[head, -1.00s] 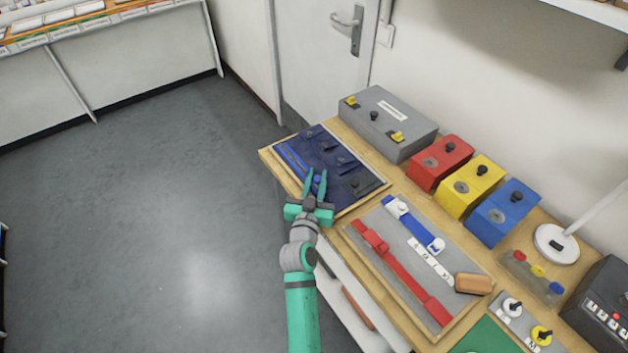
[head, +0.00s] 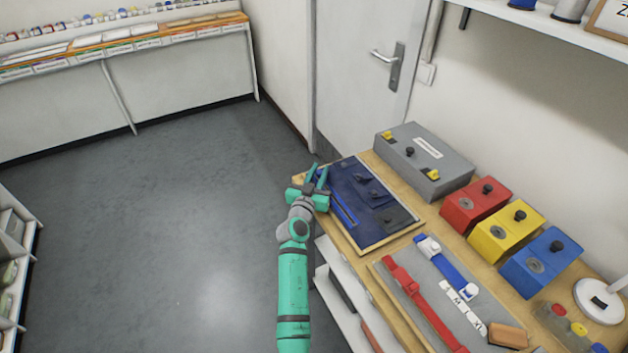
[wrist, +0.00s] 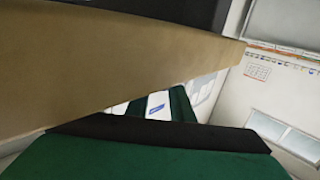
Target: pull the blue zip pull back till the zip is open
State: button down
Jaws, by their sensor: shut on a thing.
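The dark blue zip panel (head: 372,192) lies on a wooden-edged board at the far left end of the bench. A bright blue zip strip (head: 344,209) runs along its left side. My gripper (head: 317,173) is at the far left corner of the panel, at the far end of this strip. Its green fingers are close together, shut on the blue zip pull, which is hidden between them. In the wrist view, green gripper parts (wrist: 150,155) fill the bottom, and neither pull nor zip can be made out.
A grey box (head: 425,160) stands behind the panel. Red (head: 475,207), yellow (head: 504,231) and blue (head: 540,262) boxes stand to the right. A grey board with straps (head: 405,268) lies nearer. Open floor (head: 170,230) is left of the bench. In the wrist view, a tan edge (wrist: 120,55) crosses close by.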

jog(key=shift+w+a, duration=0.35)
jog(key=shift+w, duration=0.1)
jog(key=c, duration=1.6)
grip_release()
jog(key=shift+d, duration=0.1)
jog(key=v, duration=1.1)
jog(key=shift+d, duration=0.1)
